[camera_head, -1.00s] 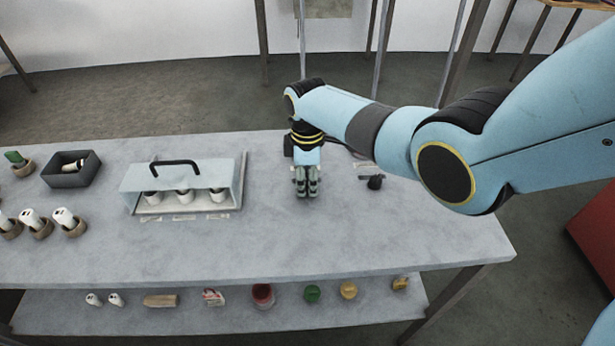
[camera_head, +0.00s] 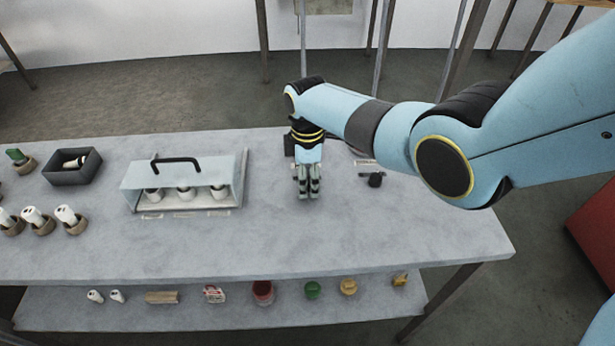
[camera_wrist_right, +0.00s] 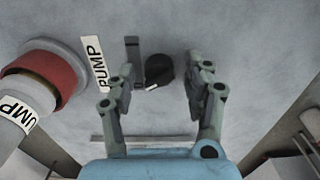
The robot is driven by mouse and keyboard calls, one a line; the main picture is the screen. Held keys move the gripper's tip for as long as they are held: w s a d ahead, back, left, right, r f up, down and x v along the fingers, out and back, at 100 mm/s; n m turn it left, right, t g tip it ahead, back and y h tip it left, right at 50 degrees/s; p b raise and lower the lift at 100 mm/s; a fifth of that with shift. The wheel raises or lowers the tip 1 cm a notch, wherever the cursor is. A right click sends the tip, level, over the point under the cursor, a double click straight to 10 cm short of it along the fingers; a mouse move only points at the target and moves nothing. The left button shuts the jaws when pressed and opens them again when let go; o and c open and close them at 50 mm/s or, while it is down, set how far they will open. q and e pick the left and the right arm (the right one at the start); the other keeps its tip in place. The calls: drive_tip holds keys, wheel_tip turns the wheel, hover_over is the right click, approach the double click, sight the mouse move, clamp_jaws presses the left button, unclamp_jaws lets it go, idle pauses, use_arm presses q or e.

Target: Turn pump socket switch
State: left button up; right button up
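A round black switch knob (camera_wrist_right: 159,70) with a small white mark sits on the grey surface in the right wrist view. A white label reading PUMP (camera_wrist_right: 95,62) lies to its left. My right gripper (camera_wrist_right: 165,82) is open, with its two fingers on either side of the knob and visible gaps to it. I cannot tell how high the fingertips are above it. In the head view my right gripper (camera_head: 309,192) points down over the table, and I cannot make out the knob there. My left gripper is not in view.
A red-collared cylinder (camera_wrist_right: 52,75) stands at the left in the wrist view. On the table (camera_head: 400,235), a small black object (camera_head: 375,179) lies right of my gripper. A pale case with a black handle (camera_head: 180,178) and a dark bin (camera_head: 72,176) stand left. The table front is clear.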

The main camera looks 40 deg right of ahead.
wheel_tip(320, 180, up, 12)
idle(0.7)
idle(0.4)
